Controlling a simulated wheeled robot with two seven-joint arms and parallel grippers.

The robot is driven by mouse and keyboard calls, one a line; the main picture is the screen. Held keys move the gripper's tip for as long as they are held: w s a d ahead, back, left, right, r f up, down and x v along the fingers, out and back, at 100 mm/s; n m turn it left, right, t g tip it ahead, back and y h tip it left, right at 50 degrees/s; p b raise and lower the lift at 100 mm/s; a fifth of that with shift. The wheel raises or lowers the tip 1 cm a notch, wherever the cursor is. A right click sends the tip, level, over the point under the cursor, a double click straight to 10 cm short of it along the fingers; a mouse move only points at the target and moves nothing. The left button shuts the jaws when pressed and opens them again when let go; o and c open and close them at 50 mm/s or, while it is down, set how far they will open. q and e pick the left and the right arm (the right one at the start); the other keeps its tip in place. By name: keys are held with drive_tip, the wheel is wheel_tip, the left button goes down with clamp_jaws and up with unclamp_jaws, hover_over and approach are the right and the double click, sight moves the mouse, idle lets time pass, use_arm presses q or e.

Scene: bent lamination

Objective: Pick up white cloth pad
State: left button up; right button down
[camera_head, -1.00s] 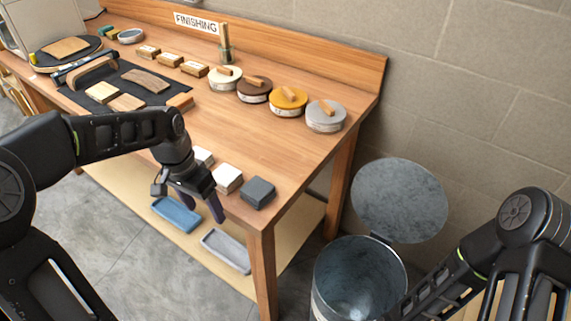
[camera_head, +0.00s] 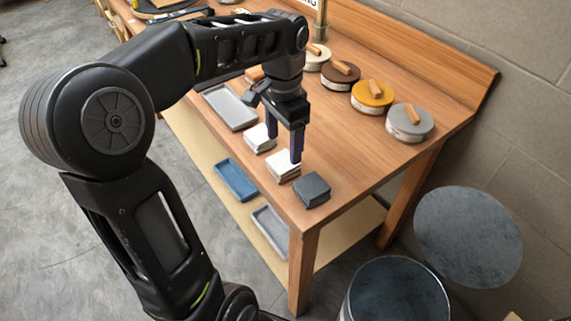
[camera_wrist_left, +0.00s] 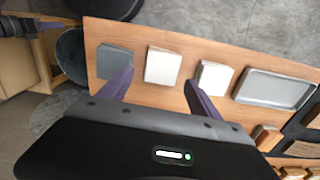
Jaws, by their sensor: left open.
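Two white cloth pads lie in a row near the table's front edge. The nearer white pad (camera_head: 281,172) sits between a dark grey pad and the farther white pad (camera_head: 258,139). In the left wrist view, the middle white pad (camera_wrist_left: 163,66) lies just beyond and between the spread fingers, and the other white pad (camera_wrist_left: 213,78) is to its right. My left gripper (camera_head: 284,148) is open and empty, pointing down above the white pads. Its fingers (camera_wrist_left: 159,79) cover part of the pads in the head view. I cannot tell its exact height. My right gripper is not in view.
The dark grey pad (camera_head: 312,190) lies nearest the table corner. A grey tray (camera_head: 230,107) lies beyond the white pads. Round tins (camera_head: 409,123) stand along the back. A blue tray (camera_head: 236,180) sits on the lower shelf. An open metal bin (camera_head: 397,290) stands right of the table.

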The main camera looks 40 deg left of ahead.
sight(283, 162)
use_arm(q)
drive_tip(key=shift+f, duration=0.85)
drive_tip(key=shift+a+f+p, duration=0.15)
drive_tip(key=shift+f+p, duration=0.25)
drive_tip(key=shift+f, duration=2.25)
drive_tip(key=shift+c, duration=0.5)
drive_tip(key=c, duration=1)
drive_tip(key=shift+r, duration=0.15)
wheel_tip(283, 162, up, 10)
drive_tip(key=shift+f, duration=0.1)
